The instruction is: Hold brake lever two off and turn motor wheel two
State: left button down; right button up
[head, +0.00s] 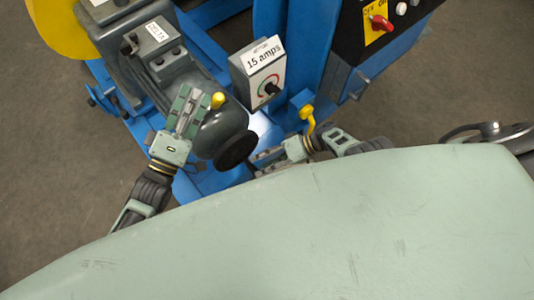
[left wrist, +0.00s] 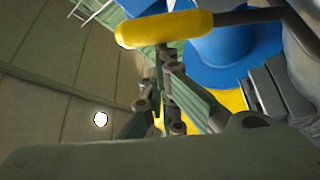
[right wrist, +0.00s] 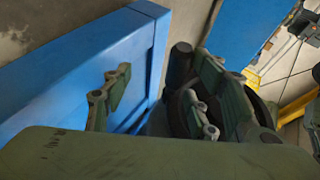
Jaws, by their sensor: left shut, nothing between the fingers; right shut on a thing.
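A lever with a yellow handle (head: 217,100) sticks out beside the grey motor (head: 212,128). My left gripper (head: 188,98) is over the motor, just left of this handle. In the left wrist view the handle (left wrist: 165,28) lies across just beyond the shut, empty fingers (left wrist: 164,60); whether they touch it I cannot tell. The black motor wheel (head: 236,150) is at the motor's near end. My right gripper (head: 258,162) is at its right edge, shut on it. In the right wrist view dark wheel parts (right wrist: 160,122) show between the fingers, largely hidden.
A second yellow lever (head: 307,115) stands just above my right wrist. A grey box marked 15 amps (head: 264,70) is behind the wheel. A control panel with a red switch (head: 381,22) is at upper right. Blue frame beams (right wrist: 75,75) stand close to my right gripper.

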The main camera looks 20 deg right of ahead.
jog(key=shift+s+d+f, duration=0.3)
jog(key=shift+d+f, duration=0.05)
jog(key=shift+d, duration=0.05)
jog(key=w+r+v, duration=0.1)
jog(key=v, duration=1)
jog(key=shift+s, duration=0.3)
jog(key=shift+c, duration=0.2)
jog(key=shift+s+a, duration=0.1)
jog(key=shift+a, duration=0.15)
jog(key=c, duration=0.4)
jog(key=a+g, duration=0.1)
jog(key=s+a+m+g+h, duration=0.1)
jog(key=shift+s+a+f+g+h, duration=0.1)
jog(key=shift+s+a+g+h, duration=0.2)
jog(key=shift+g, duration=0.1)
grip_shut()
jog(key=w+r+m+t+h, duration=0.1)
jog(key=w+r+m+h, duration=0.2)
jog(key=r+m+h, duration=0.7)
jog(key=shift+w+a+m+h, duration=0.35)
jog(key=shift+m+h, duration=0.25)
jog(key=shift+m, duration=1.6)
